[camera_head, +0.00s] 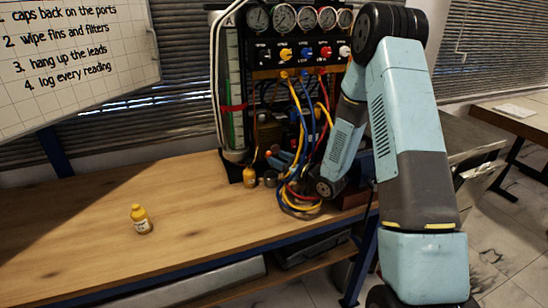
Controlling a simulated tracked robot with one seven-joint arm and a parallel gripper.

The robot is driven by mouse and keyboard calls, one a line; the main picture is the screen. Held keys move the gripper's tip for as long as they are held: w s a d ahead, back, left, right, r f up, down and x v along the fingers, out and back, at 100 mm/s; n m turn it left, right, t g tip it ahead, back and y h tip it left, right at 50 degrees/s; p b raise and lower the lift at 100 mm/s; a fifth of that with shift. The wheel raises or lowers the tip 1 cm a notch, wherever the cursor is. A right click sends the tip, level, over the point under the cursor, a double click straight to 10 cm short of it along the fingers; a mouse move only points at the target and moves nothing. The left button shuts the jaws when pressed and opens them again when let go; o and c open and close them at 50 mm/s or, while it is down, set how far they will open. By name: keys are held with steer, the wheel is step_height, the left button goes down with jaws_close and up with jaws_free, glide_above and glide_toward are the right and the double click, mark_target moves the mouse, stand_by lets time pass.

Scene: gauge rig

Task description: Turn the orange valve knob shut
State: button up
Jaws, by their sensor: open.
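My arm bends down in front of the rig's right side. My gripper (278,159) is low by the rig's foot, among the hoses, well below the knob and apart from it. It is open, and no held object shows. Its fingertips are small and partly lost against the clutter.
Blue (306,53), red (326,52) and white (344,51) knobs share the row, below several gauges (284,17). Coloured hoses (299,203) hang and coil below.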

mark_target(271, 155)
steer(key=shift+x, duration=1.55)
steer(key=shift+c, duration=0.4)
jaws_close()
